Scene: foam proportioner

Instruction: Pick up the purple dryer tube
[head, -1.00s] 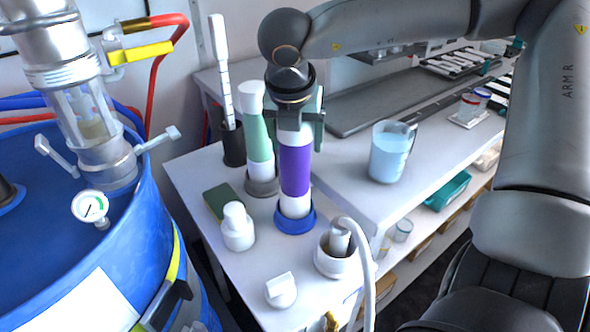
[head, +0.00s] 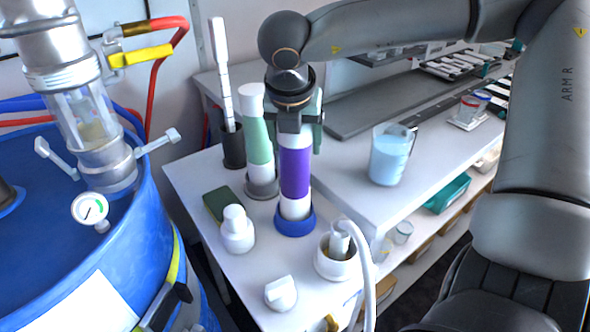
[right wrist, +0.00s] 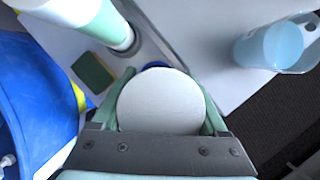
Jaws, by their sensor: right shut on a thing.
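The purple dryer tube (head: 295,172) is white with a wide purple band. It stands upright with its lower end in a blue ring base (head: 295,222) on the white table. My right gripper (head: 299,128) points down from above and is shut on the tube's white top. In the right wrist view the round white cap of the tube (right wrist: 160,102) fills the space between the two green fingers. My left gripper is not in view. A similar tube with a green band (head: 259,142) stands just left of the purple one in a grey base (head: 262,187).
A white bottle (head: 237,230), a green sponge (head: 219,204), a white cap (head: 280,293) and a white pot with a hose (head: 336,258) surround the base. A beaker of blue liquid (head: 388,157) stands right. A blue drum (head: 120,240) is left.

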